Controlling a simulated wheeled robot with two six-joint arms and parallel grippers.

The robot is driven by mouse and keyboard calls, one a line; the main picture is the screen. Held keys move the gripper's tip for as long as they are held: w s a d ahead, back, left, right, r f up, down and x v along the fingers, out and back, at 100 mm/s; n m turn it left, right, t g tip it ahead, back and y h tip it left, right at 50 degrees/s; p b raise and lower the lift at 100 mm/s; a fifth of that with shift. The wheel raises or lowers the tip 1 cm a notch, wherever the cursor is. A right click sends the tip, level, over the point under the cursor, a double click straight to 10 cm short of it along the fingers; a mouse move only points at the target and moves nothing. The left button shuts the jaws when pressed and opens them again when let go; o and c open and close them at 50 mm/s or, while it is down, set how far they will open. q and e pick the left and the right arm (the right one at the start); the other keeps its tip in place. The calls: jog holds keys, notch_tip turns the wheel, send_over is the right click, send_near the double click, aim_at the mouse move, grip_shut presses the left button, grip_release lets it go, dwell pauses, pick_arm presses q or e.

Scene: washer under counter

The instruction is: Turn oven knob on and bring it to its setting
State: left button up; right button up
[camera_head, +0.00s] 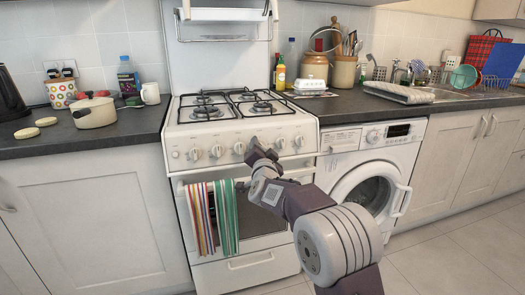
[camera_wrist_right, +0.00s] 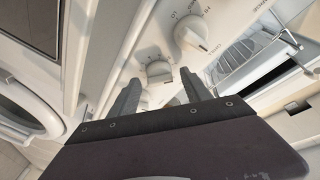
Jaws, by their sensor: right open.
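The white oven (camera_head: 205,125) stands under the counter line, with a row of white knobs along its front panel. My right gripper (camera_head: 254,146) is at this panel, between the knob (camera_head: 239,148) on its left and the knob (camera_head: 278,143) on its right, and hides the panel there. In the right wrist view my right gripper (camera_wrist_right: 158,78) is open, with a finger on either side of a knob (camera_wrist_right: 158,70). I cannot tell whether the fingers touch it. Another knob (camera_wrist_right: 195,33) with printed markings is beside it. My left gripper is not in view.
Striped towels (camera_head: 213,218) hang on the oven door handle below the panel. A washing machine (camera_head: 372,170) is to the right. A pot (camera_head: 94,112) stands on the left counter. The floor (camera_head: 455,250) at the right front is clear.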

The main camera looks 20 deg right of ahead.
jog(key=shift+c, duration=0.4)
grip_shut()
jog(key=n+y+b, duration=0.1)
jog(key=n, duration=0.2)
jog(key=n+t+y+b, duration=0.1)
jog(key=n+b, duration=0.1)
jog(key=n+y+b, duration=0.1)
jog(key=n+b, duration=0.1)
jog(key=n, duration=0.1)
jog(key=shift+d+f+n, duration=0.2)
jog(key=shift+d+n, duration=0.05)
jog(key=shift+n, duration=0.05)
jog(key=shift+n+t+y, duration=0.3)
jog(key=shift+n+y, duration=0.4)
jog(key=shift+n, duration=0.8)
jog(key=shift+o, duration=0.4)
grip_release()
jog(key=shift+r, duration=0.1)
